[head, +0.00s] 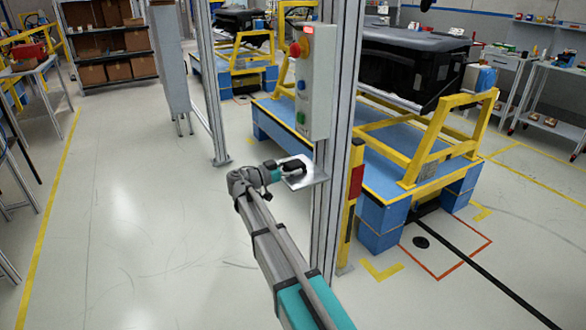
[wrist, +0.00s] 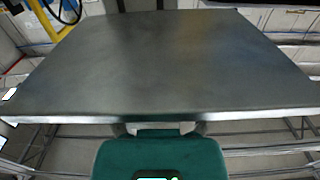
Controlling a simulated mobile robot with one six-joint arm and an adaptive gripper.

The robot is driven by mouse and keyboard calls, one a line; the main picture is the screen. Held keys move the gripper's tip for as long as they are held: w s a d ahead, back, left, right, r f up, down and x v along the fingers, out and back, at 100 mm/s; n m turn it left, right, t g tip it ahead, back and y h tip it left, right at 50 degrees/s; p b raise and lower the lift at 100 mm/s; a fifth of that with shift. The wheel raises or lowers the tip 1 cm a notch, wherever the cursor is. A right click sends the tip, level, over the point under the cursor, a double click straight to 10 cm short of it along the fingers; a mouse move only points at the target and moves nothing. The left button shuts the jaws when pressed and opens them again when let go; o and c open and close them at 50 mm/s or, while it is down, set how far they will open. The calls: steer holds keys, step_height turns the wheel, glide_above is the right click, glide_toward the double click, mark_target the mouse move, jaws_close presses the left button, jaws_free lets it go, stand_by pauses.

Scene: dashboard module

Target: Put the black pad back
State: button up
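A light grey metal plate (head: 305,178) sticks out from the metal post in the head view. My gripper (head: 290,170) is at this plate, with its dark end overlapping it. In the wrist view a flat grey plate (wrist: 160,60) fills most of the picture, its near edge just in front of my gripper's green body. The plate hides the fingertips there, so their opening does not show. I cannot make out the black pad as a separate thing; a small dark shape at the plate may be it or my fingers.
A control box (head: 312,80) with a red button hangs on the metal post (head: 338,120) above the plate. Behind stands a blue platform (head: 375,170) with a yellow frame and a black dashboard module (head: 410,65). The floor to the left is clear.

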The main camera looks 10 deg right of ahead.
steer(key=shift+o, duration=1.3)
steer(key=shift+r, duration=0.1)
steer(key=v, duration=1.2)
